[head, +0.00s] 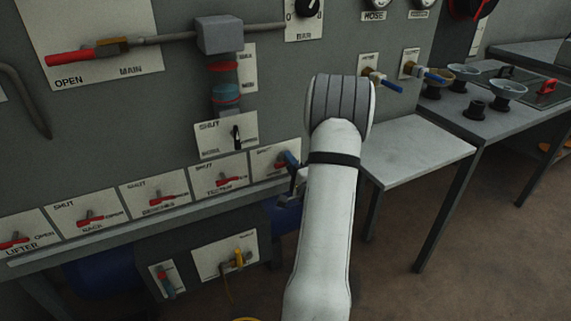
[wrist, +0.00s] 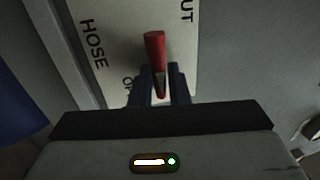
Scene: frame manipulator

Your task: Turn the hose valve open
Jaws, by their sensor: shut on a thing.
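The hose valve's red lever (wrist: 155,45) stands out from a pale plate (wrist: 112,22) in the wrist view. The plate reads HOSE, with part of SHUT at the top right and part of OPEN lower down, behind my fingers. My gripper (wrist: 159,78) is shut on the lever, with one dark blue finger on each side of it. In the head view my gripper (head: 289,161) is at the rightmost plate (head: 265,158) of the lower row. There my fingers and arm hide most of the lever.
Several similar plates with red levers, including the rack plate (head: 87,214), run to the left along the panel. A ledge (head: 150,215) lies below them. A grey side table (head: 415,150) stands right of my arm. Blue-handled taps (head: 382,80) stick out above it.

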